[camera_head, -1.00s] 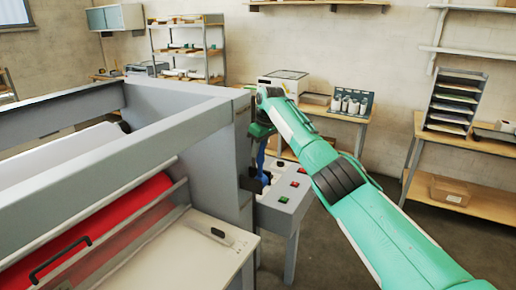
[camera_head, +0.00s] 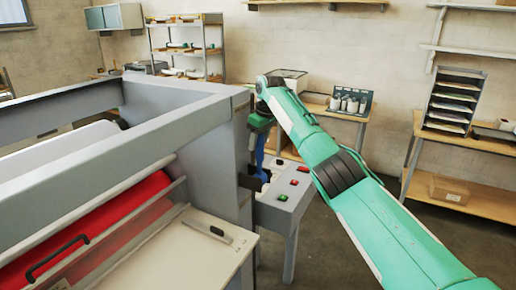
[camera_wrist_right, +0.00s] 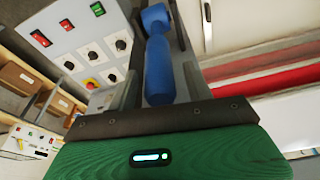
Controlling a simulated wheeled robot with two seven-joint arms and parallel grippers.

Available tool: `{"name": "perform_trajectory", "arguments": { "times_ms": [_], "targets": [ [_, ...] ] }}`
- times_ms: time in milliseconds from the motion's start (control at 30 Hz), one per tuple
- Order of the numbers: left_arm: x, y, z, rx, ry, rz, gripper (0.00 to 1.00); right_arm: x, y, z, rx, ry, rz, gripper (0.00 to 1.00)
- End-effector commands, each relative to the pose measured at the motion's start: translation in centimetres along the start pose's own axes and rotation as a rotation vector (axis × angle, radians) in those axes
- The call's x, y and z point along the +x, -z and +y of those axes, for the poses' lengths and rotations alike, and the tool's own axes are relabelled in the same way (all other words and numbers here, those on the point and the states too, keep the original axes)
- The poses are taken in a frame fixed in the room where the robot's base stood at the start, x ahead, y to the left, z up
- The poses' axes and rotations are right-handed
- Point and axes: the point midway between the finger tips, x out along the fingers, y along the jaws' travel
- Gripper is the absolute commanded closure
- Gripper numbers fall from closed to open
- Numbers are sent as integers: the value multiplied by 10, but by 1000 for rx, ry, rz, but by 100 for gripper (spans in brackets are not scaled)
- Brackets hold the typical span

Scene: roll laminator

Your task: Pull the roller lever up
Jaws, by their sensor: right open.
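The blue roller lever (camera_head: 260,151) stands at the right side of the grey laminator frame. In the right wrist view the lever (camera_wrist_right: 160,70) lies lengthwise between the two dark fingers of my right gripper (camera_wrist_right: 160,72). The fingers are apart, with visible gaps beside the lever, so the gripper is open around it and not clamped. In the head view my right gripper (camera_head: 257,136) hangs over the lever from above, and its fingers are mostly hidden. My left gripper is in neither view.
A control box (camera_head: 283,195) with red and green buttons sits close beside the lever. The laminator's grey side frame (camera_head: 215,150) is just left of the gripper. A red roller (camera_head: 95,222) lies inside it. Open floor (camera_head: 340,235) is at the right.

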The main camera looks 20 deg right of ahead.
Motion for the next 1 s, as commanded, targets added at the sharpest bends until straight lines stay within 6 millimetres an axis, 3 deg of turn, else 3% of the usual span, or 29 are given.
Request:
{"name": "perform_trajectory", "arguments": {
  "times_ms": [133, 500, 700, 1000],
  "targets": [
    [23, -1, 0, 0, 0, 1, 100, -31, 0, 0, 0, -3, 6, 49],
    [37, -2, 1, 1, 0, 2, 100, -98, 2, -1, 0, 0, 1, 49],
    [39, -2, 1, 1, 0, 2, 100, -112, 2, 0, -1, -1, 0, 49],
    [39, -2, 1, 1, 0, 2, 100, -113, 2, -1, -1, 0, -1, 49]
  ]
}}
